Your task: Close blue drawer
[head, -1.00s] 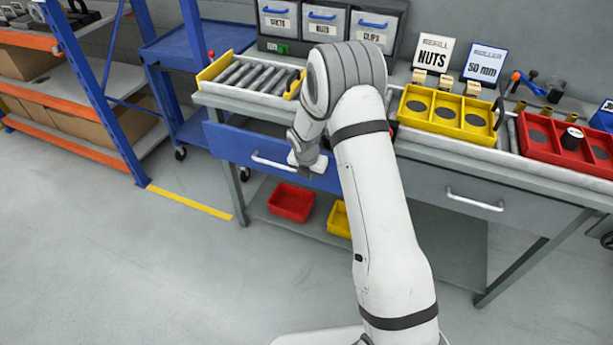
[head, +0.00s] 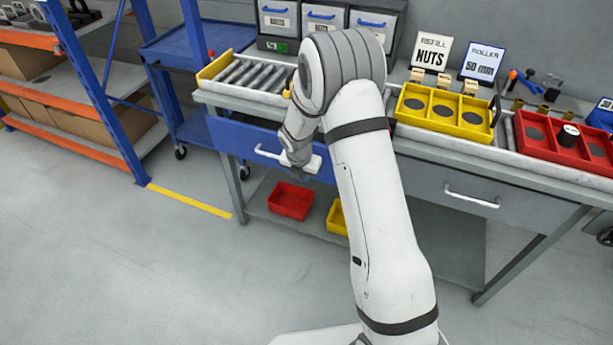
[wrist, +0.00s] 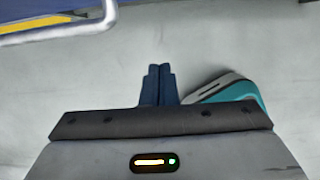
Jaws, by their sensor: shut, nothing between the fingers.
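The blue drawer (head: 232,139) is under the left half of the workbench, its front standing out a little past the bench edge. Its white handle (head: 266,154) is partly covered by my arm. My gripper is in front of the drawer's right part in the head view, its fingertips hidden there. In the wrist view my gripper (wrist: 158,72) shows two dark blue fingers shut together with nothing between them. The handle (wrist: 62,32) crosses the upper left of that view, apart from the fingertips.
A grey drawer (head: 430,187) is to the right. A red bin (head: 291,200) and a yellow bin (head: 337,218) sit on the lower shelf. A roller conveyor (head: 250,76), a yellow tray (head: 445,111) and a red tray (head: 560,148) are on top. The floor in front is clear.

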